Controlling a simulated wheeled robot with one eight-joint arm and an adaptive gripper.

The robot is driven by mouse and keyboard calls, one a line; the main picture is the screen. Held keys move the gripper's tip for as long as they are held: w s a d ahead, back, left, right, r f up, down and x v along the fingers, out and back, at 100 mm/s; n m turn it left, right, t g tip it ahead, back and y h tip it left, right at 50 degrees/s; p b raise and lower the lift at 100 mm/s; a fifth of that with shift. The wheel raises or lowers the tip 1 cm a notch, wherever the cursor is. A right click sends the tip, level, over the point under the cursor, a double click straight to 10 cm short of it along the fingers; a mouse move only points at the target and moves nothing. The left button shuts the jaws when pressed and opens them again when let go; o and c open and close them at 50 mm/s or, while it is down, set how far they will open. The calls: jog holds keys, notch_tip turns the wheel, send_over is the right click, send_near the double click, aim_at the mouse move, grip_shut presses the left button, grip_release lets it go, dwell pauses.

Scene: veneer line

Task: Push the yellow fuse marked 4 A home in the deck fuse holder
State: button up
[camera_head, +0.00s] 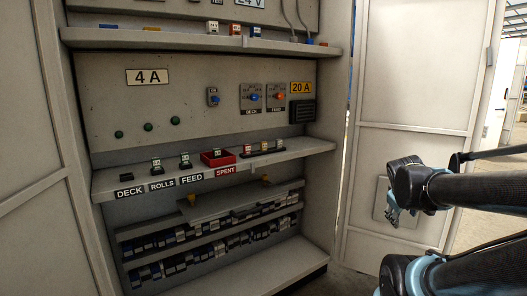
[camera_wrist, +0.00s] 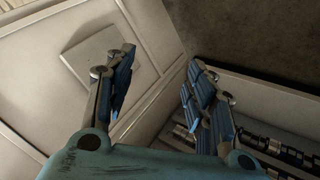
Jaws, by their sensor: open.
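The deck fuse holder (camera_head: 127,177) is a small dark block at the left end of the middle shelf, above the label DECK (camera_head: 131,191). No fuse can be made out standing in it. I cannot pick out a yellow fuse marked 4 A for certain. My gripper (camera_head: 395,214) is open and empty at the right, before the open cabinet door and well away from the holder. Its spread blue fingers show in the wrist view (camera_wrist: 160,78).
A red tray (camera_head: 217,158) marked SPENT stands mid-shelf, right of the rolls (camera_head: 156,166) and feed (camera_head: 185,161) holders. A dark rack (camera_head: 263,149) with small fuses lies right of it. The upper shelf (camera_head: 170,40) bears small coloured parts. The cabinet door (camera_head: 400,110) stands at right.

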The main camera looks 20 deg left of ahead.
jog(key=w+a+r+n+t, duration=0.3)
jog(key=w+r+n, duration=0.2)
jog(key=w, duration=0.2)
jog(key=w+a+r+n+t, duration=0.3)
jog(key=w+r+n, duration=0.2)
jog(key=w, duration=0.3)
jog(key=w+a+r+n+t+y, duration=0.2)
jog(key=w+a+n, duration=0.1)
jog(key=a+n, duration=0.15)
jog(key=w+a+r+n+t+y, duration=0.1)
jog(key=w+a+r+n+y, duration=0.1)
jog(key=a+r+n+y, duration=0.3)
jog(key=n+g+y, duration=0.4)
jog(key=n+y, duration=0.5)
jog(key=n, duration=1.1)
send_near(265, 143)
jog(key=x, duration=0.6)
jog(key=shift+w+d+f, duration=0.15)
jog(key=shift+d+f, duration=0.05)
jog(key=shift+r+x, duration=0.15)
jog(key=shift+x, duration=1.2)
jog(key=shift+r+x, duration=0.1)
jog(key=shift+x, duration=1.2)
jog(key=shift+s+a, duration=0.1)
jog(key=shift+s, duration=0.15)
jog(key=c, duration=1.1)
